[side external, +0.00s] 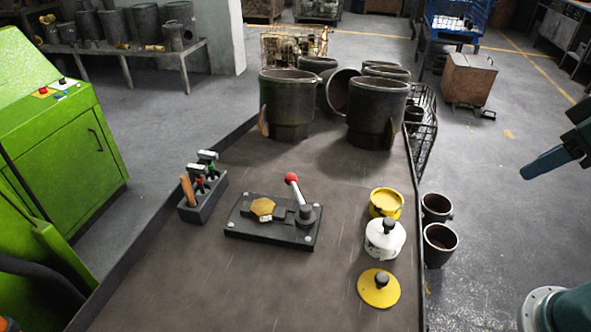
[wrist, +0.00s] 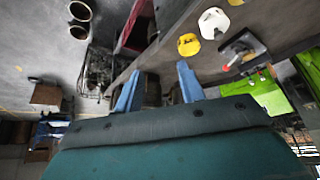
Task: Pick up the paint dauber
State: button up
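My gripper (wrist: 156,78) is open, its two blue fingers apart with nothing between them. No tool is plainly recognisable as the paint dauber. A yellow lid with a black knob (side external: 379,288) lies on the table. Behind it stand a white can with a black knob (side external: 385,238) and a yellow can (side external: 386,203). A black holder (side external: 205,199) at left carries a wooden-handled piece (side external: 187,189) and red and green tools.
A black fixture (side external: 272,222) with a red-knobbed lever stands mid-table. Large dark metal cylinders (side external: 290,100) stand at the back. Two dark cups (side external: 439,243) sit beyond the table's right edge. A green machine (side external: 60,130) is at left. The front table surface is clear.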

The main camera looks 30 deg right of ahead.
aim_at(189, 185)
jog(key=shift+c, duration=0.9)
jog(key=shift+w, duration=0.1)
jog(key=w+a+n+t+y, duration=0.1)
jog(key=w+a+n+y, duration=0.15)
jog(key=w+a, duration=0.5)
jog(key=w+a+n+t+y, duration=0.1)
jog(key=w+a+n+t, duration=0.3)
jog(key=w, duration=0.7)
jog(key=shift+w+a+f+n+g+y, duration=0.15)
jog(key=shift+w+a+f+n+y, duration=0.6)
jog(key=shift+w+a+f, duration=2.8)
jog(key=shift+w+a+f+n+g+y, duration=0.1)
jog(key=shift+w+a+f+y, duration=1.05)
jog(key=shift+a, duration=4.6)
jog(key=shift+w+a+f+n+g+y, duration=0.15)
jog(key=shift+w+a+f+n+y, duration=0.25)
jog(key=shift+w+a+f+y, duration=2.3)
